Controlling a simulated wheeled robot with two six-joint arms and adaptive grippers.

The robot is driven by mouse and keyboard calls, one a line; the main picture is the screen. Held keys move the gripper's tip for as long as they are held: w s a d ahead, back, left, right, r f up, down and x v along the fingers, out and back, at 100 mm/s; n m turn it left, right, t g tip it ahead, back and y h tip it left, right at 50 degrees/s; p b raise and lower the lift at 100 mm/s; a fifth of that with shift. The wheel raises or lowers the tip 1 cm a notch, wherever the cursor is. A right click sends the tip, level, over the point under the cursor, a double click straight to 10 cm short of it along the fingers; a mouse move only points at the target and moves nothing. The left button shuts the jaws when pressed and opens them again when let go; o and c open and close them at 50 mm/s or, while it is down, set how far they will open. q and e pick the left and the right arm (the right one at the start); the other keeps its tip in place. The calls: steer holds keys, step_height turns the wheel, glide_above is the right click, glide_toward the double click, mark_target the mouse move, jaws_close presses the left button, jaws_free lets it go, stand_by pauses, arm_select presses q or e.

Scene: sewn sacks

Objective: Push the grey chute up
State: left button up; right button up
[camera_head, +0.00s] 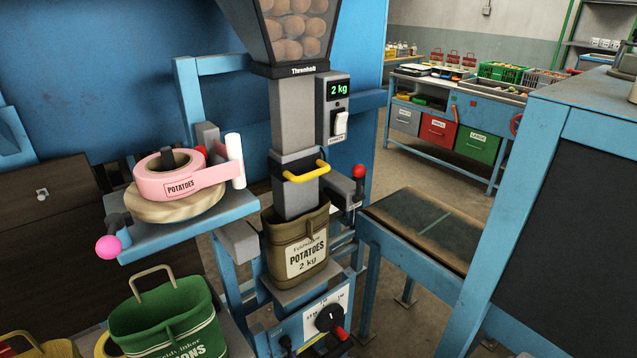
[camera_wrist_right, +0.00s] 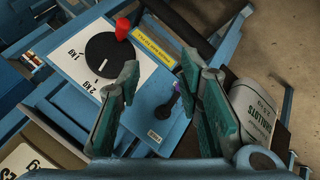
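The grey chute (camera_head: 297,199) hangs under the hopper in the head view. A yellow handle (camera_head: 306,172) crosses its front. Its lower end goes down into the mouth of the brown potato sack (camera_head: 298,245), so its bottom edge is hidden. The sack stands upright below it. My right gripper (camera_wrist_right: 160,75) shows only in the right wrist view. Its two green-padded fingers are apart with nothing between them, above a panel with a black dial (camera_wrist_right: 108,60). The chute is not identifiable in that view. My left gripper is in neither view.
A shelf with a pink tape roll (camera_head: 180,178) stands left of the chute. A clamp with a red knob (camera_head: 358,171) is close on its right. A dial panel (camera_head: 318,318) is below the sack. A green onion sack (camera_head: 166,318) is at lower left.

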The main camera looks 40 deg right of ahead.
steer(key=w+d+r+n+t+h+b, duration=0.15)
steer(key=w+r+t, duration=0.25)
steer(key=w+r, duration=0.7)
steer(key=n+t+h+b, duration=0.2)
steer(key=n+t+h, duration=0.1)
steer(key=n+t, duration=0.3)
glide_toward(313, 177)
steer(key=shift+m+t, duration=0.5)
steer(key=shift+m, duration=0.25)
steer(key=x, duration=0.7)
steer(key=p+x, duration=0.1)
steer(key=x, duration=0.3)
steer(key=shift+d+f, duration=0.15)
steer(key=shift+f, duration=0.25)
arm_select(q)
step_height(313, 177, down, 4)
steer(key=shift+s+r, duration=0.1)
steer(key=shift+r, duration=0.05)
arm_select(e)
jaws_close()
